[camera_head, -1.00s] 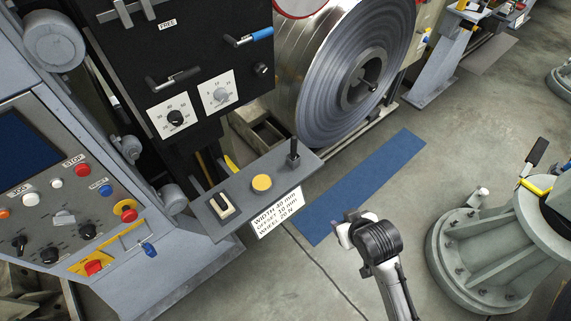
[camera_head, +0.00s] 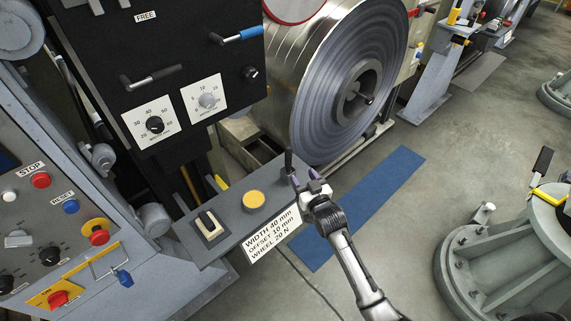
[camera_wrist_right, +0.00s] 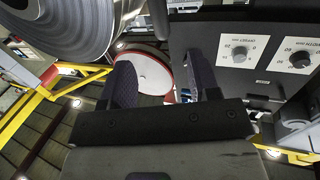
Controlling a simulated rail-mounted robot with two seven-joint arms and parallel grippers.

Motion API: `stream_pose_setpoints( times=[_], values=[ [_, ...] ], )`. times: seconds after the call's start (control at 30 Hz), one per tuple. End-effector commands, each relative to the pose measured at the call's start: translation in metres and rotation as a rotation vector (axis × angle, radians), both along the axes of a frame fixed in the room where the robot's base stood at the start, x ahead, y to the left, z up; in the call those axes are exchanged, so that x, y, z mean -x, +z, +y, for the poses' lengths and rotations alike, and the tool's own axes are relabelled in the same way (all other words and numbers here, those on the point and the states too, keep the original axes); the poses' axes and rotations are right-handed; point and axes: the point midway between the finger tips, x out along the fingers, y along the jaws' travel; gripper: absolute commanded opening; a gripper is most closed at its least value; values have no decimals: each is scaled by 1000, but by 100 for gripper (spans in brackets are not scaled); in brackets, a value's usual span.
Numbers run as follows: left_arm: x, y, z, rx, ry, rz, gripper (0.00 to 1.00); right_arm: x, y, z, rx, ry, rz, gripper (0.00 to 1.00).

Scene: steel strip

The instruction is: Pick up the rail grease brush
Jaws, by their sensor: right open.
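A dark upright handle (camera_head: 289,163) stands at the far right end of the grey shelf (camera_head: 228,238) in the head view. It may be the rail grease brush, but no bristles show and I cannot tell for sure. My right gripper (camera_head: 305,178) is open, with purple-tipped fingers just right of the handle's base, and nothing shows between them. In the right wrist view its two dark fingers (camera_wrist_right: 162,88) stand apart. My left gripper is not in view.
The shelf also carries a yellow disc (camera_head: 254,200), a black-and-cream block (camera_head: 209,226) and a white label (camera_head: 271,235). A large steel coil (camera_head: 345,85) stands behind. A black panel with dials (camera_head: 155,125) rises at the back left. A blue mat (camera_head: 370,205) lies on the floor.

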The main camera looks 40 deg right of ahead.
Motion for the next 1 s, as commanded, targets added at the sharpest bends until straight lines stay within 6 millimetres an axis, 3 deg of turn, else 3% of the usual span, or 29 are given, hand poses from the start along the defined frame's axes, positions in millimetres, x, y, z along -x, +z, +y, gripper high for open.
stream_pose_setpoints(
  times=[0.4,0.77,1.0],
  values=[
    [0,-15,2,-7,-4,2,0,-62,2,-15,-3,2,-18,56],
    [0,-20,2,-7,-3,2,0,-85,3,-22,-4,2,-18,56],
    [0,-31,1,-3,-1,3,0,-113,2,-29,-4,2,-17,56]
  ],
)
